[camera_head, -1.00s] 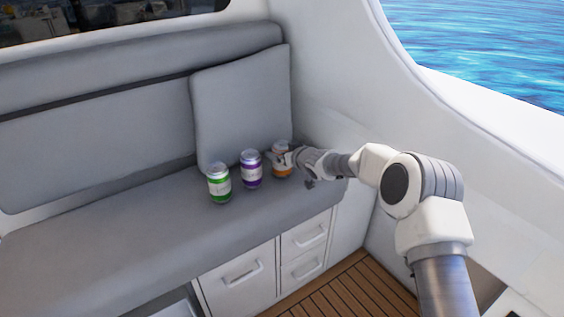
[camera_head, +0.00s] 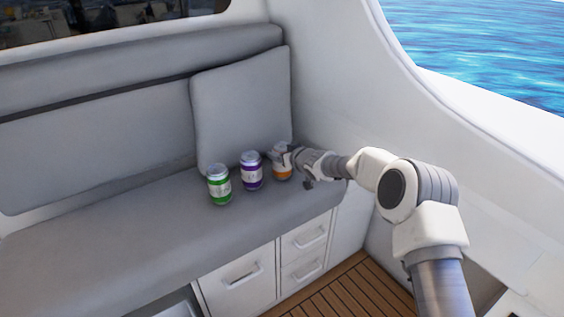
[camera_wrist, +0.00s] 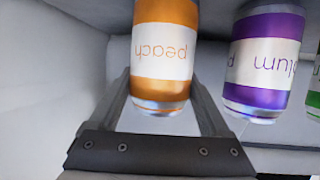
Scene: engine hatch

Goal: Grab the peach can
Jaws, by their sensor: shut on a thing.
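The peach can (camera_head: 281,174) is orange with a white label and stands upright on the grey seat, rightmost of three cans. My gripper (camera_head: 283,157) is at it from the right and hides part of its upper side. In the wrist view the peach can (camera_wrist: 162,88) appears upside down between the two fingers of my gripper (camera_wrist: 165,100), which is shut on it. Whether it is clear of the seat I cannot tell.
A purple plum can (camera_head: 251,172) stands close to the left of the peach can, and also shows in the wrist view (camera_wrist: 262,62). A green can (camera_head: 219,185) stands further left. A grey cushion (camera_head: 240,105) leans behind. The seat's left side is clear.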

